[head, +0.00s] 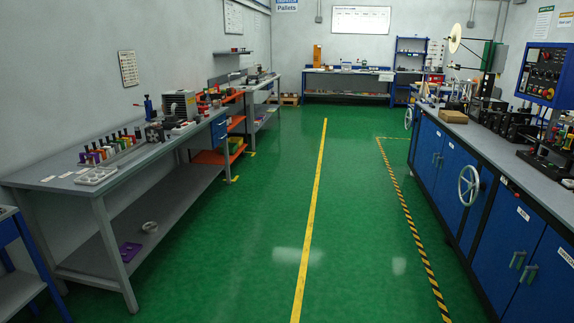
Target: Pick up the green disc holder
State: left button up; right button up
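I cannot pick out the green disc holder with certainty. A row of small upright coloured pieces (112,146), with dark tops, stands on the left workbench (50,176). Purple, yellow, red and greenish tones show among them, but they are too small to tell apart well. Neither of my grippers is in view.
A white tray (97,176) lies near the bench's front edge. A purple item (130,251) and a pale ring (150,227) are on its lower shelf. Blue cabinets with a handwheel (469,185) line the right. The green floor (250,240) between is clear.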

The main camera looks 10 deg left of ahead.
aim_at(123, 145)
jog(key=i+u, duration=0.1)
jog(key=i, duration=0.6)
jog(key=i+l+u, duration=0.15)
jog(key=i, duration=0.5)
jog(key=i+l+u, duration=0.1)
jog(key=i, duration=0.6)
jog(key=i+j+u, duration=0.2)
jog(key=i+u, duration=0.25)
jog(key=i, duration=0.25)
jog(key=i+u, duration=0.5)
jog(key=i, duration=0.2)
jog(key=i+l+u, duration=0.45)
jog(key=i, duration=0.25)
